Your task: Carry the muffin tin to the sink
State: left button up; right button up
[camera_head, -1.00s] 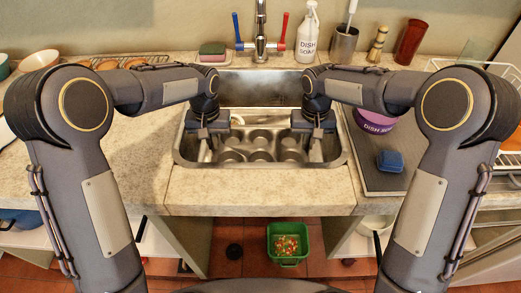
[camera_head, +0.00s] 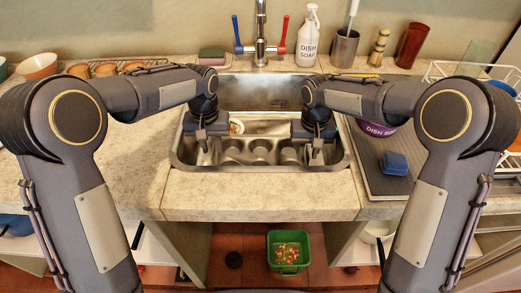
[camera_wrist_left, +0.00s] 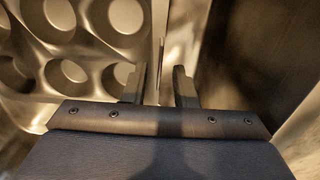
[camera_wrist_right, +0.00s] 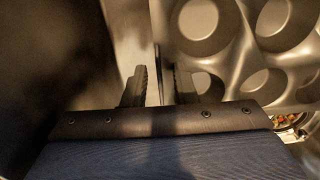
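The metal muffin tin (camera_head: 261,150) lies level in the sink basin (camera_head: 345,160), its cups facing up. It also shows in the left wrist view (camera_wrist_left: 85,50) and the right wrist view (camera_wrist_right: 235,60). My left gripper (camera_head: 203,146) is at the tin's left end, and my right gripper (camera_head: 315,150) is at its right end. In both wrist views the fingers stand apart, with the tin's thin end edge between them and a narrow gap on each side. Whether the tin touches the sink floor is hidden.
A bowl with food bits (camera_head: 236,127) is in the sink behind the tin. The faucet (camera_head: 260,45), soap bottle (camera_head: 308,38) and steel cup (camera_head: 344,47) stand behind. The front counter is clear.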

jog(key=shift+r, duration=0.2)
pick_arm(q)
notch_tip(320, 180, up, 9)
jog(key=shift+r, duration=0.15)
pick_arm(e)
notch_tip(320, 180, up, 12)
jog(key=shift+f, duration=0.15)
dwell(0.4)
